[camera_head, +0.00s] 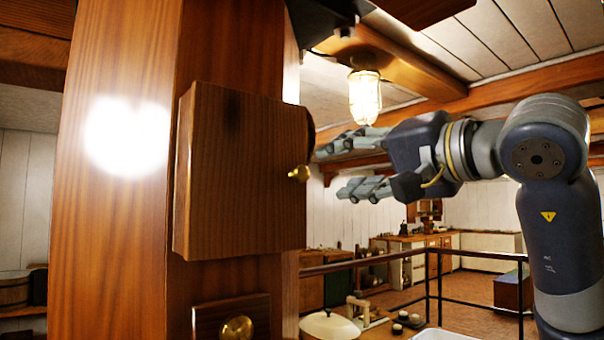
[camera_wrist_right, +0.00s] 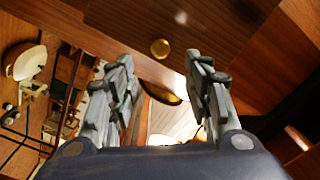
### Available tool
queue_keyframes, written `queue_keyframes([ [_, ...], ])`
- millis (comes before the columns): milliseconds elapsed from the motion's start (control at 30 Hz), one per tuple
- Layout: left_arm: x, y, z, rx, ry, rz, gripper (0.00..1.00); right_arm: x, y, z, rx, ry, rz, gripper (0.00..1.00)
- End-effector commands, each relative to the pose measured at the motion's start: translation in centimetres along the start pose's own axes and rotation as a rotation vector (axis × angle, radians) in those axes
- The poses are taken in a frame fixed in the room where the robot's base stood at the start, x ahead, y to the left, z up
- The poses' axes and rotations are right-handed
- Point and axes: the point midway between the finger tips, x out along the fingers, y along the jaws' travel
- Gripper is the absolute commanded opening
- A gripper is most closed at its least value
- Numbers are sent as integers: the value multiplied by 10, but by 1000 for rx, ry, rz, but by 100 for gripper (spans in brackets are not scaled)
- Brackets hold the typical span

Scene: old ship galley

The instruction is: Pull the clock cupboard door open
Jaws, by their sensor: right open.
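The clock cupboard door (camera_head: 238,165) is a small dark wooden panel on the face of a thick wooden post, and it looks shut. Its round brass knob (camera_head: 299,173) sits at the door's right edge. My right gripper (camera_head: 332,171) is open and empty, just right of the knob, fingers pointing left towards it. In the right wrist view, a brass knob (camera_wrist_right: 160,48) shows on dark wood, ahead of and between the open fingers (camera_wrist_right: 158,66). No contact shows. The clock itself cannot be made out clearly. My left gripper is not in view.
The wooden post (camera_head: 115,210) fills the left. Below the door is a small wooden plate with another brass knob (camera_head: 237,328). A lit caged lamp (camera_head: 364,97) hangs behind my right arm. A dark railing (camera_head: 430,260) and a galley counter lie beyond.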

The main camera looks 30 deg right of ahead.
Motion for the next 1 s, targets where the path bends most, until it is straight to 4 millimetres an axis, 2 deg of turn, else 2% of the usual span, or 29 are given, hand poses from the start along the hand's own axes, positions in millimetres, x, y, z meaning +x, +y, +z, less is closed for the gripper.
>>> queue_keyframes([
  [300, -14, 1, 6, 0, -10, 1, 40, 60, -2, 1, 2, -7, 2, 46],
  [500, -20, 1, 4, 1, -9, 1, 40, 89, -1, 1, 2, -7, 1, 46],
  [700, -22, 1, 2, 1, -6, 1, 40, 100, -1, 2, 2, -5, -2, 46],
  [933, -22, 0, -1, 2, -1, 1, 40, 101, 0, 2, 2, -5, -2, 46],
  [967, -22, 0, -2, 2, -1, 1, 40, 101, 0, 2, 2, -5, -1, 44],
  [1000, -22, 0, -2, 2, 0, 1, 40, 101, 0, 2, 2, -5, -1, 35],
])
